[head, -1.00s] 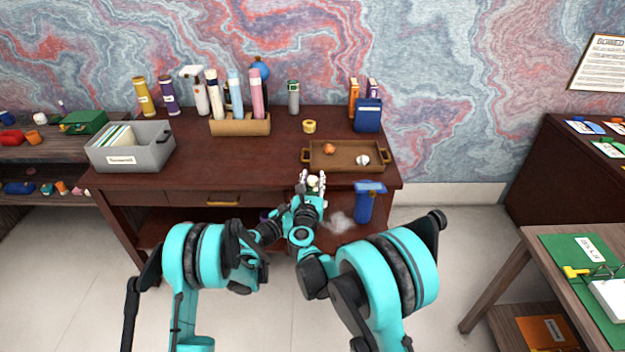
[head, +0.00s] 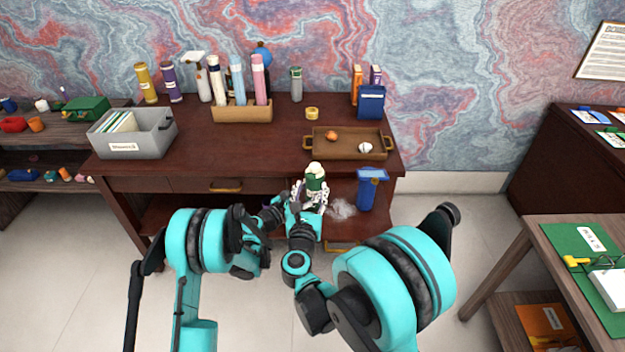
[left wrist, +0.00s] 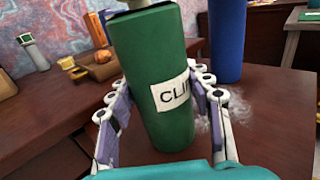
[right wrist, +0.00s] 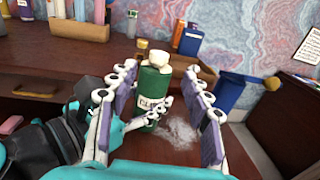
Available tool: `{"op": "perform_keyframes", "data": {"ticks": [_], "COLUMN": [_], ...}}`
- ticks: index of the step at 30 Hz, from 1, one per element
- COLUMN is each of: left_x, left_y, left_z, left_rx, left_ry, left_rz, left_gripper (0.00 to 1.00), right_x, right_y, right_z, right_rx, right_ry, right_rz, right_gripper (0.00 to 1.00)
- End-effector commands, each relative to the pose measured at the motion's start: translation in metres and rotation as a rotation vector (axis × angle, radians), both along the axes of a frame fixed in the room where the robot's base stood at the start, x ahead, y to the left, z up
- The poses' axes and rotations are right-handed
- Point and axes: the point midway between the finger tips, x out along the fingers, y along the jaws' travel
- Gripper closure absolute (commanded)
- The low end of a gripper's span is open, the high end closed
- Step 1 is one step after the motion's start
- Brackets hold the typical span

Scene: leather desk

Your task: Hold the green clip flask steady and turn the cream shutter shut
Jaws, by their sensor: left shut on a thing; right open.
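The green clip flask (head: 315,184) stands upright at the desk's front, with its cream shutter (head: 314,168) on top. Its label shows in the left wrist view (left wrist: 172,94), where the top is cut off. My left gripper (left wrist: 163,96) is shut on the flask, a finger on each side; its fingers also show by the flask in the right wrist view (right wrist: 162,104). My right gripper (right wrist: 163,98) is open and empty, its fingers spread to either side of the flask, which appears beyond them. The cream shutter (right wrist: 157,60) shows there, above the fingers. I cannot tell how far it is turned.
A blue container (head: 366,194) stands just right of the flask, with a pale wispy patch (head: 342,208) between. A brown tray (head: 320,150) with small round items lies behind. A grey box (head: 163,146) and a bottle rack (head: 242,113) are farther left. The middle desk is clear.

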Motion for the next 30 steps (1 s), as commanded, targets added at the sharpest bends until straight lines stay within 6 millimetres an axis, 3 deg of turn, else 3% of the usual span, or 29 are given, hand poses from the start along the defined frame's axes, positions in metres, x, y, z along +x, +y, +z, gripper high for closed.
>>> {"op": "perform_keyframes", "data": {"ticks": [4,15,24,30], "left_x": [0.0,0.0,0.0,0.0], "left_y": [0.0,0.0,0.0,0.0], "left_z": [0.0,0.0,0.0,0.0], "left_rx": [0.0,0.0,-0.001,0.0], "left_ry": [0.0,0.0,0.001,0.0], "left_rz": [0.0,0.0,0.0,0.0], "left_gripper": [0.84,0.84,0.84,0.84], "right_x": [-0.009,-0.008,0.015,0.013], "right_y": [0.001,-0.001,-0.031,-0.051], "right_z": [0.0,0.0,-0.001,-0.001], "right_rx": [0.0,0.0,0.0,0.0], "right_ry": [0.0,0.0,0.0,0.0], "right_rz": [0.001,0.008,0.216,0.396], "right_gripper": [0.51,0.51,0.51,0.51]}}
